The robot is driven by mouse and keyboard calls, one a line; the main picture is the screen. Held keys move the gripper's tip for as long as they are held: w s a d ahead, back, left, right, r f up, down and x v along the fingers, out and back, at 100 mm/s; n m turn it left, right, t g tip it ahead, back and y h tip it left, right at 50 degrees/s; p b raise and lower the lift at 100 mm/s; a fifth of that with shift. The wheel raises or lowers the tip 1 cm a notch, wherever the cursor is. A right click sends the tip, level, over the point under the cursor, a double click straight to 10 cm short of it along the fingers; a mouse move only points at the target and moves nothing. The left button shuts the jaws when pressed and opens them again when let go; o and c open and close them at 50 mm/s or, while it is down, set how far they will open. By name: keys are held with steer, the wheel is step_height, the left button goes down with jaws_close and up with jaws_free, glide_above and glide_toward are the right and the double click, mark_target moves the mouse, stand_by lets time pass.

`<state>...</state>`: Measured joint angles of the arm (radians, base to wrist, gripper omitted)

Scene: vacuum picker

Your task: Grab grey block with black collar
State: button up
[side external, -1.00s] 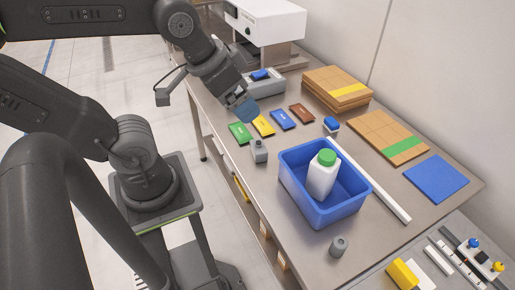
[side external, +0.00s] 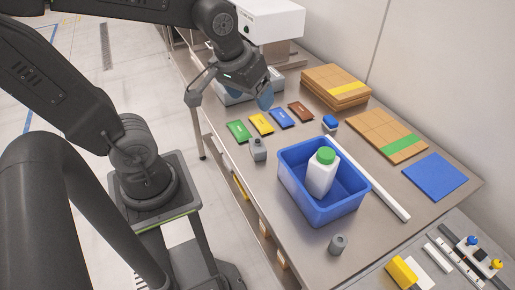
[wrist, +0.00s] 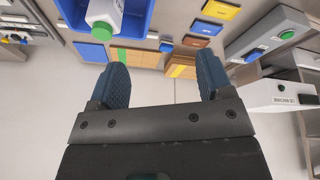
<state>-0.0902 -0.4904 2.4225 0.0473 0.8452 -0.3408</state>
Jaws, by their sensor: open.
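A small grey block with a darker neck at its top (side external: 258,149) stands upright on the table, left of the blue bin and in front of the green card. I cannot make it out in the wrist view. My gripper (side external: 265,97) is above the far part of the table, near the coloured cards, up and behind the block and apart from it. In the wrist view its two blue ribbed fingers (wrist: 162,70) are wide apart with nothing between them.
A blue bin (side external: 320,212) holds a white bottle with a green cap (side external: 323,173). Green (side external: 238,131), yellow, blue and brown cards lie behind the block. A grey cylinder (side external: 338,245) stands near the front. Brown boards (side external: 387,143) and a blue mat (side external: 436,176) lie at right.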

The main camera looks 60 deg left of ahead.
steer(key=w+a+f+n+g, duration=0.2)
steer(key=w+a+f+n, duration=0.3)
steer(key=f+n, duration=0.2)
steer(key=n+g, duration=0.2)
steer(key=n, duration=0.2)
glide_above(258, 142)
step_height(258, 142, down, 5)
steer(key=shift+y, duration=0.3)
step_height(258, 142, down, 9)
steer(key=shift+a+r, duration=0.1)
steer(key=shift+f, duration=2.6)
steer(key=shift+c, duration=0.4)
steer(key=c, duration=1)
steer(key=shift+r, duration=0.1)
